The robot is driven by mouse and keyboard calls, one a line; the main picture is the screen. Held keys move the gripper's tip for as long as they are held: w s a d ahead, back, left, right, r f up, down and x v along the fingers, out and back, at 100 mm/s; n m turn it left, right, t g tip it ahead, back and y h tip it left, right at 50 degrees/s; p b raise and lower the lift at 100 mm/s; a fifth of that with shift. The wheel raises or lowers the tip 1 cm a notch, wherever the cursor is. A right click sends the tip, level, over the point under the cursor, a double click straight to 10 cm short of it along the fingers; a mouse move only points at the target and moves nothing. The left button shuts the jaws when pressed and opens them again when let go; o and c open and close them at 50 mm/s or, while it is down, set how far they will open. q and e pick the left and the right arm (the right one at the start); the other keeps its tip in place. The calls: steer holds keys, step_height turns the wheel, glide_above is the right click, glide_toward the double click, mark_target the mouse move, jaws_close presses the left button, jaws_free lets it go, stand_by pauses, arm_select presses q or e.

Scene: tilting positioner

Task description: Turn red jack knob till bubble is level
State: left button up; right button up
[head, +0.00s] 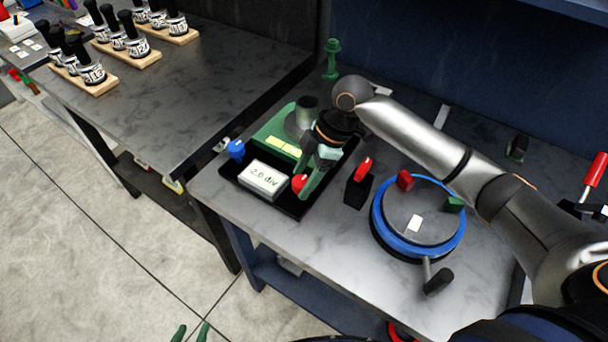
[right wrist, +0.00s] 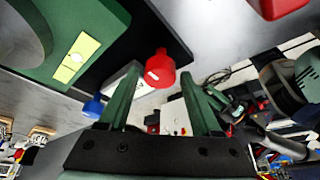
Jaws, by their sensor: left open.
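The red jack knob (head: 299,183) sits at the front right corner of the green tilting block (head: 272,128). It also shows in the right wrist view (right wrist: 159,68). My right gripper (head: 318,178) is at the knob; its fingers (right wrist: 157,80) stand open on either side, with visible gaps to it. A blue knob (head: 236,149) is at the front left corner. The yellow level vial (head: 282,147) is on the block; in the right wrist view (right wrist: 76,58) a small bubble mark shows near its middle. A white display (head: 264,179) reads "2.0 div". My left gripper (head: 191,333) is open and empty at the bottom edge.
A black stand with a red lever (head: 361,170) is right of the black tray (head: 296,208). A blue-rimmed round plate (head: 378,226) is further right. A green post (head: 331,58) stands behind. Another table (head: 200,75) with tool racks is at left.

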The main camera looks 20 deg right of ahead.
jaws_close()
stand_by(0.3)
steer(key=m+t, duration=0.1)
steer(key=m, duration=0.2)
steer(key=shift+s+m, duration=0.1)
steer(key=shift+m, duration=0.3)
steer(key=m+t, duration=0.1)
steer(key=m, duration=0.1)
steer(key=m+h, duration=0.1)
steer(key=m, duration=0.1)
steer(key=shift+a+m+t+h, duration=0.1)
steer(key=shift+m+t+h, duration=0.2)
steer(key=shift+t, duration=0.1)
steer(key=m+t+h, duration=0.1)
steer(key=m, duration=0.3)
steer(key=shift+s+a+r, duration=0.1)
steer(key=shift+a, duration=0.05)
steer(key=shift+m+h, duration=0.8)
steer(key=shift+m, duration=0.8)
